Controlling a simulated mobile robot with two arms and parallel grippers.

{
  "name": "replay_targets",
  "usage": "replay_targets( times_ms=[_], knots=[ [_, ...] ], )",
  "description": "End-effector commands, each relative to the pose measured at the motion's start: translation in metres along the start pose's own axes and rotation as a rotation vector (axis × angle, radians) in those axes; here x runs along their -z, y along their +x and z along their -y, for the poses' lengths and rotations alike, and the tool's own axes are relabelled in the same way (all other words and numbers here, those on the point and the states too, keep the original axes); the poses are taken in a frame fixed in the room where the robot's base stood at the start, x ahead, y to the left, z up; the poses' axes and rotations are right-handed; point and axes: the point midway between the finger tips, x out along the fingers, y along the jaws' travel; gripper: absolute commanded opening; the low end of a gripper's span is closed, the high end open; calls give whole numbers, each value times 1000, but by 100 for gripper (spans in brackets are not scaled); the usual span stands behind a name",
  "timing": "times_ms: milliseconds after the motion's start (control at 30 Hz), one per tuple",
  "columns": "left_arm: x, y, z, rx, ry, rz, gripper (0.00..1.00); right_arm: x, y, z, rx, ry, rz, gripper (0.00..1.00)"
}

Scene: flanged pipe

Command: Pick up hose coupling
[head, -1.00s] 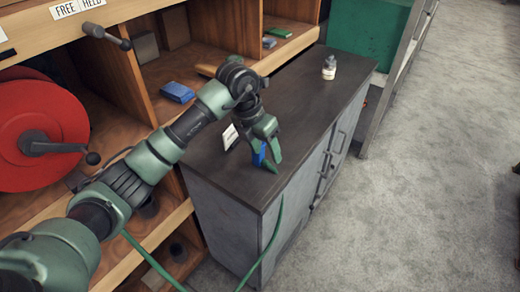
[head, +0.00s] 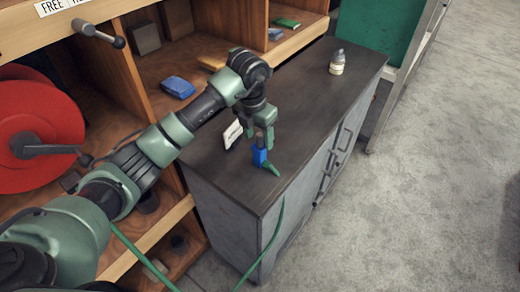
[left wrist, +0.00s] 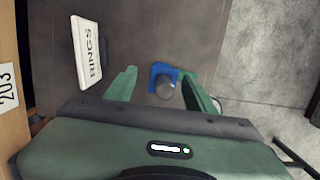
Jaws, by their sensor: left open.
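The blue hose coupling (head: 259,157) stands on the dark cabinet top near its front edge. A short green piece shows beside its foot. My left gripper (head: 264,146) points down over it. In the left wrist view the coupling (left wrist: 161,71), with a grey round end, lies between the two green fingers of the open gripper (left wrist: 160,88). It is nearer the right finger, with a wider gap to the left one. I cannot tell whether the right finger touches it. My right gripper is not in view.
A white "RINGS" card (left wrist: 87,53) stands left of the gripper. A small bottle (head: 337,62) stands at the cabinet's far end. Wooden shelves with a blue packet (head: 177,87) and a red reel (head: 35,125) are left.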

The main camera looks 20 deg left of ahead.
Motion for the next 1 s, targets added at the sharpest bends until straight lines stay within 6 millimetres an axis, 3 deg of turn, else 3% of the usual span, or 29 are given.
replay_targets(
  times_ms=[167, 333, 600, 800, 1000],
  knots=[
    [7, 21, 8, 5, 0, -6, 55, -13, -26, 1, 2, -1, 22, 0],
    [7, 44, 7, 2, 0, -3, 55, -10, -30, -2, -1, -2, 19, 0],
    [6, 49, 7, 1, 1, 0, 55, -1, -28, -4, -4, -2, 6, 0],
    [7, 48, 6, 1, 1, 0, 0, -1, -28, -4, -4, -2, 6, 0],
    [6, 48, 6, 0, 1, 1, 0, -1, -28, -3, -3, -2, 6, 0]
  ],
)
